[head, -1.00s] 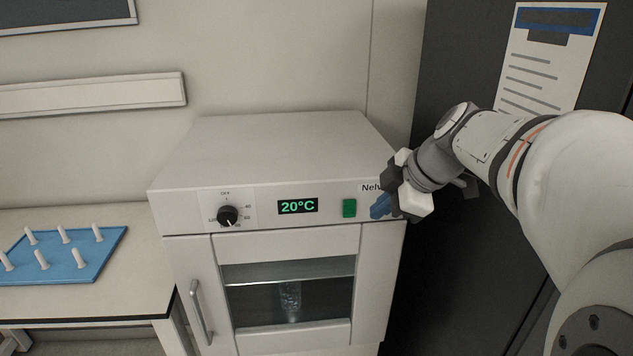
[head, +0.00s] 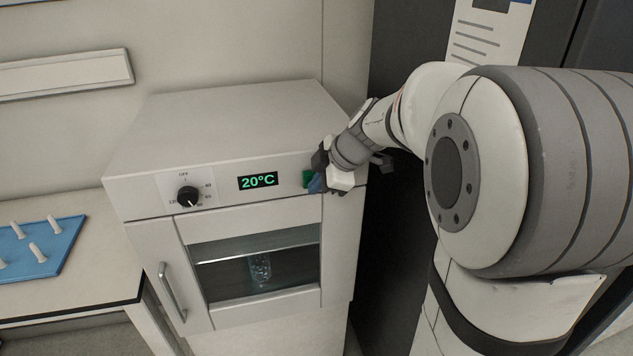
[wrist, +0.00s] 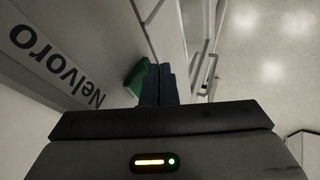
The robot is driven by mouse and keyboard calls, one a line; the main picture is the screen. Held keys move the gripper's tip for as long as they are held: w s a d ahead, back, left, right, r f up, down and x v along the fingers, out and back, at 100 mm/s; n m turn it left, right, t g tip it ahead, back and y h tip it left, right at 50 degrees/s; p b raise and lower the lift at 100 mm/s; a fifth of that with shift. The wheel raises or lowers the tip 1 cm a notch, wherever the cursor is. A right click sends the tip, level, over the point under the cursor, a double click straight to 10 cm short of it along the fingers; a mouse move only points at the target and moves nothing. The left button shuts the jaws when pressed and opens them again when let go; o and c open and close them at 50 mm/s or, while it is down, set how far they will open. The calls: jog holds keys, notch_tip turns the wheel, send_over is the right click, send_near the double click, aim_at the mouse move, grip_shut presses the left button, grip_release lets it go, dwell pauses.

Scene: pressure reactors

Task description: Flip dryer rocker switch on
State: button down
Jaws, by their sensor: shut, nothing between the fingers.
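The dryer (head: 220,130) is a white box oven with a lit green 20°C display (head: 258,181) and a black dial (head: 187,196). Its green rocker switch (head: 307,178) is on the front panel, right of the display, and partly hidden by my gripper. My gripper (head: 316,184) is shut and empty, with its blue fingertips at the switch. In the wrist view the dark fingers (wrist: 158,84) are together just beside the green switch (wrist: 136,78); I cannot tell whether they touch it.
The dryer door has a window showing a glass vessel (head: 260,267) inside and a vertical handle (head: 172,292). A blue peg tray (head: 62,255) lies on the bench at left. A dark cabinet (head: 385,240) stands right of the dryer.

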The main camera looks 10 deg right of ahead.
jog(key=b, duration=0.2)
jog(key=shift+w+f+t+b, duration=0.1)
jog(key=shift+w+t+b, duration=0.15)
jog(key=shift+t+b, duration=0.05)
jog(key=shift+r, duration=0.85)
jog(key=shift+s+f, duration=0.1)
jog(key=shift+s, duration=0.05)
